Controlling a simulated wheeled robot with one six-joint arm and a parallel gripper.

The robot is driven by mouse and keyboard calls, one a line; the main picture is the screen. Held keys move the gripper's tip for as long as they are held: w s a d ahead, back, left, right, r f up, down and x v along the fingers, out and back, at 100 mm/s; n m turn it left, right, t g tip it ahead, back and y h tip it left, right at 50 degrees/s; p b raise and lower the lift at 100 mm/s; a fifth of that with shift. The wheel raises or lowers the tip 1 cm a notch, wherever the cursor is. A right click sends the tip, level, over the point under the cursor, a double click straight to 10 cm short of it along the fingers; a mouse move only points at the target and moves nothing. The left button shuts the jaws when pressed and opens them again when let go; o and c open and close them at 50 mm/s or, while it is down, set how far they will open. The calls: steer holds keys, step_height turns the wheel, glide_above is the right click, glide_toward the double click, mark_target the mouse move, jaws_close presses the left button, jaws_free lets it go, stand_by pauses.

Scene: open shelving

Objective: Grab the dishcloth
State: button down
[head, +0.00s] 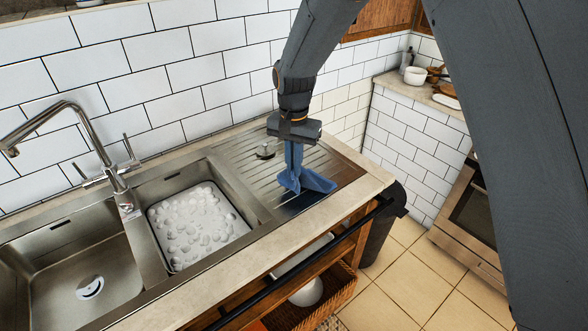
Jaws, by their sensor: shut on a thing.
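The dishcloth (306,181) is blue and hangs in folds over the ribbed metal drainboard, right of the sink basins. My gripper (294,142) is above it, pointing down, shut on the upper part of the cloth. The lower part of the cloth spreads out to the right, at or just above the drainboard; I cannot tell whether it touches. The gripper's fingertips are hard to make out against the cloth.
A white basin with suds (196,222) sits in the sink. A chrome faucet (92,140) stands at the left. The tiled wall (200,70) rises close behind.

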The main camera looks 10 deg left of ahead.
step_height(320, 180, up, 18)
steer(key=p, duration=0.2)
steer(key=shift+p, duration=0.3)
stand_by(0.3)
